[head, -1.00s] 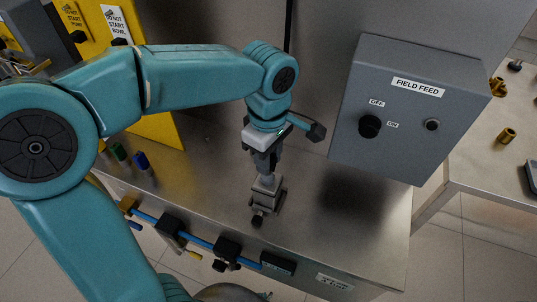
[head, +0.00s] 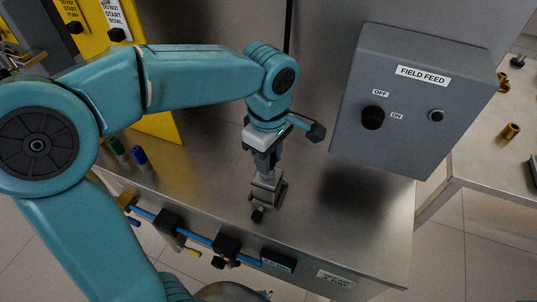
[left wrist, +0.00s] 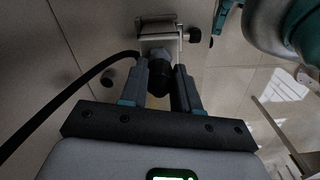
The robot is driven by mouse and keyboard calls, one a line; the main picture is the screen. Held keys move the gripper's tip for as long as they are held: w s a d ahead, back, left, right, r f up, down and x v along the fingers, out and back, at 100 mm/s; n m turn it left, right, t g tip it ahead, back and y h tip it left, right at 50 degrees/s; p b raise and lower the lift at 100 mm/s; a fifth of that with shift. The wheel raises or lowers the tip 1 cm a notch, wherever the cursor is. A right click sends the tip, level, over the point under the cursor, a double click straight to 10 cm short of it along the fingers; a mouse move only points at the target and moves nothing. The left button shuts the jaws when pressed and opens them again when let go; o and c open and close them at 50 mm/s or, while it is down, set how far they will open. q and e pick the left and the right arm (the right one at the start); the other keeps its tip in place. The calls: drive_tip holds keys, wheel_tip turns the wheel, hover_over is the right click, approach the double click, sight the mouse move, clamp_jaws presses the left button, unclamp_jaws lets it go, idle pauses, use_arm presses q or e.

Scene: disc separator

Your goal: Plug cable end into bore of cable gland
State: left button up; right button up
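My left gripper (head: 266,166) points down over the steel bench, just above a small metal holder with a black knob (head: 259,192). In the left wrist view its two fingers (left wrist: 169,84) close around a dark round piece (left wrist: 160,76). A grey cylinder (left wrist: 158,55) lies beyond that piece, at the metal holder (left wrist: 160,30). I cannot tell which is the cable gland; its bore is hidden. A black cable (left wrist: 62,104) curves in from the left and passes out of sight near the left finger. My right gripper is not in view.
A grey FIELD FEED box (head: 415,105) stands out at the right above the bench (head: 330,235). A blue line (head: 195,233) runs along the front edge through black clamps (head: 227,246). Green and blue pieces (head: 138,156) stand at the left. Open bench lies right of the holder.

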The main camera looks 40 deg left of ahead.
use_arm(q)
drive_tip(key=o, duration=0.4)
drive_tip(key=shift+f, duration=0.1)
drive_tip(key=shift+w, duration=0.1)
drive_tip(key=shift+r, duration=0.2)
wheel_tip(320, 180, up, 20)
drive_tip(key=p, duration=0.6)
drive_tip(key=shift+p, duration=0.4)
drive_tip(key=shift+f, duration=0.1)
